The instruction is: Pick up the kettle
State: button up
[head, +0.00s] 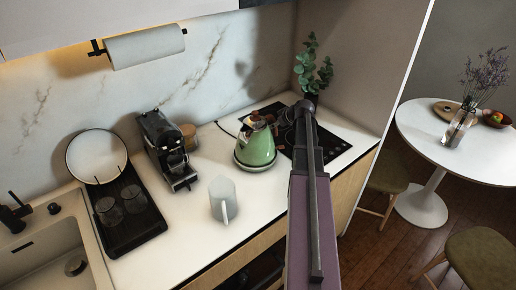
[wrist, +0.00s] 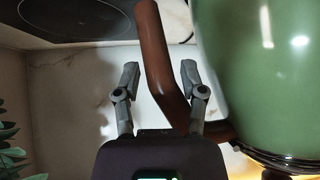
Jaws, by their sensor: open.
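The green kettle (head: 256,150) stands upright on its base on the white counter, just left of the cooktop. In the wrist view the green body of the kettle (wrist: 262,65) fills the right side, and its brown handle (wrist: 160,60) runs down between my two fingers. My gripper (wrist: 159,78) is open, with one finger on each side of the handle and a gap visible at least on the left. In the head view my gripper (head: 283,117) is at the kettle's right side, partly hidden by my arm.
The black cooktop (head: 329,146) and a leafy plant (head: 310,68) are to the right. Bare counter lies in front of the kettle.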

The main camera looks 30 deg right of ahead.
jog(key=shift+w+f, duration=0.4)
dwell(0.3)
grip_shut()
